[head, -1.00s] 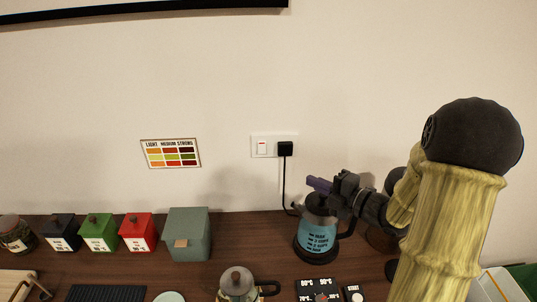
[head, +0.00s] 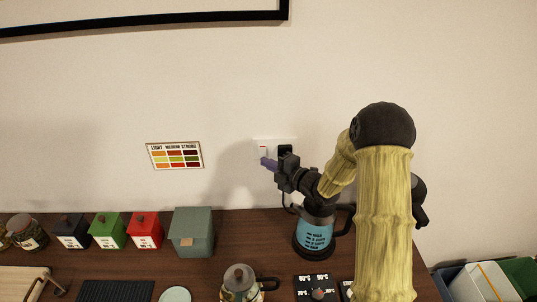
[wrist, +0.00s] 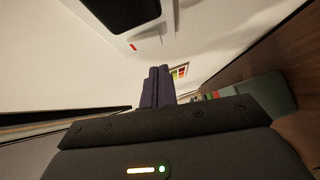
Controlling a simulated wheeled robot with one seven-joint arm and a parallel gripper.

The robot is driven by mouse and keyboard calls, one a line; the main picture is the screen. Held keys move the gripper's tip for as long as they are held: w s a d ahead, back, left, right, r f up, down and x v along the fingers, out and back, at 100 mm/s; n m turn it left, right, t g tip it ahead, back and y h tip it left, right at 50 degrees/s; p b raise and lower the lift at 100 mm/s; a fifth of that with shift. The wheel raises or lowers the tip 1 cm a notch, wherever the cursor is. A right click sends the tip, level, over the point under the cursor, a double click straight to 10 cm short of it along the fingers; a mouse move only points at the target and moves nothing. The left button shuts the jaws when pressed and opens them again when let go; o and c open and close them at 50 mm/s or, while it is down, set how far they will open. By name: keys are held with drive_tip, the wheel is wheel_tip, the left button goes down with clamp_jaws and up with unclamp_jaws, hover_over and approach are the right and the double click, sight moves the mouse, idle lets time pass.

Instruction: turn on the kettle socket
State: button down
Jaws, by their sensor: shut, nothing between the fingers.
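The white wall socket (head: 273,141) has a rocker switch (head: 263,150) on its left and a black plug (head: 285,150) on its right. A red mark shows at the top of the switch; it also shows as a red strip in the wrist view (wrist: 134,46). My gripper (head: 265,162) is shut and empty, its purple fingertips at the lower part of the switch. I cannot tell whether they touch it. The shut fingers also show in the wrist view (wrist: 157,72). The blue kettle (head: 315,237) stands on the counter below my wrist, partly hidden by it.
A strength chart (head: 175,155) is on the wall to the left. A green-grey box (head: 191,232), red (head: 145,230), green and black canisters stand along the wall. A glass pot (head: 240,283) and a control panel (head: 318,288) are at the front.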

drive_tip(key=shift+w+f+p, duration=0.2)
drive_tip(key=shift+w+p, duration=0.35)
drive_tip(key=shift+w, duration=0.85)
drive_tip(key=shift+d, duration=0.1)
drive_tip(key=shift+w+d+f+b, duration=0.15)
drive_tip(key=shift+w+f+b, duration=0.1)
drive_tip(key=shift+b, duration=0.45)
drive_tip(key=shift+s+a+r, duration=0.15)
drive_tip(key=shift+a+r, duration=0.05)
drive_tip(key=shift+r, duration=0.05)
drive_tip(key=b, duration=0.3)
approach(259, 154)
drive_tip(key=shift+s+d+f, duration=0.1)
drive_tip(key=shift+s+d, duration=0.35)
drive_tip(key=shift+d, duration=0.25)
